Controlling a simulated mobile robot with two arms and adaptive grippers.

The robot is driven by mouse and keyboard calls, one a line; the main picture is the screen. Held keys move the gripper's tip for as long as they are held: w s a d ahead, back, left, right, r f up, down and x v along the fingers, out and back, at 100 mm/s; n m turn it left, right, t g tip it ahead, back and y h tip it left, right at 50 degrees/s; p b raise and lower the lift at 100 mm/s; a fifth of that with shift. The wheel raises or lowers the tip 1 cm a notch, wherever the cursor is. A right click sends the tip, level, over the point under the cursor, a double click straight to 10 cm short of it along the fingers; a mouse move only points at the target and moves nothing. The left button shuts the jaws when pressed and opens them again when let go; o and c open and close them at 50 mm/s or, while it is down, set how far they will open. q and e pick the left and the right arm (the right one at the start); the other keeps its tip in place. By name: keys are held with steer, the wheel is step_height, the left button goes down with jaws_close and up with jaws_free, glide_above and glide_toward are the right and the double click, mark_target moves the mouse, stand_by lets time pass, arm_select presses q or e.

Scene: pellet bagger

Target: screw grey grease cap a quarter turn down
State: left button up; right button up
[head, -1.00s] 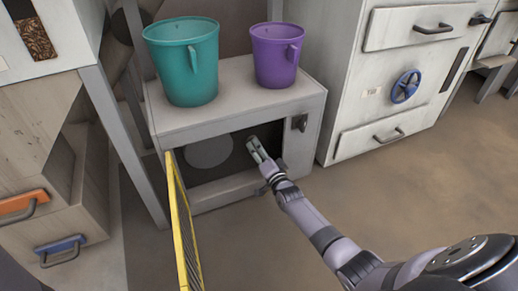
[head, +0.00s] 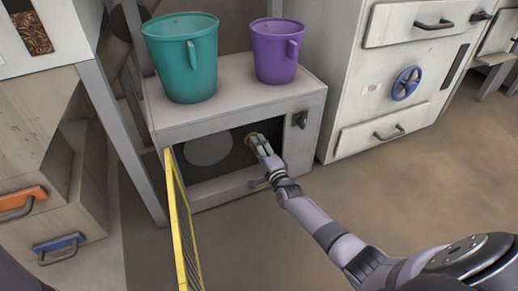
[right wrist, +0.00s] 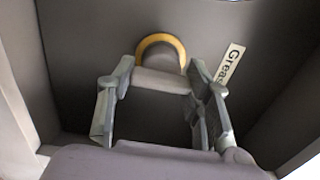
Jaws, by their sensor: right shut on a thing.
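The grey grease cap (right wrist: 160,79) sits on the dark back wall inside the low cabinet, with a yellow ring (right wrist: 160,42) around its far side. My right gripper (right wrist: 161,72) has one finger on each side of the cap and is shut on it. In the head view my right gripper (head: 259,144) reaches through the cabinet's open front. Part of the yellow ring (head: 251,137) shows at its fingertips, and the cap itself is hidden there. A label reading "Greas", partly covered by a finger, is right of the cap in the wrist view. My left gripper is not in view.
The cabinet (head: 235,96) carries a teal bucket (head: 185,68) and a purple bucket (head: 274,58). Its yellow-edged door (head: 180,225) stands open towards me, left of my arm. A pale disc (head: 209,147) is inside, left of the gripper. Drawers stand on both sides; the right floor is clear.

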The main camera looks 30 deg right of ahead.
stand_by(0.3)
steer(key=o, duration=1.2)
steer(key=shift+c, duration=0.2)
steer(key=s, duration=1.2)
steer(key=shift+a, duration=0.35)
steer(key=shift+r, duration=0.1)
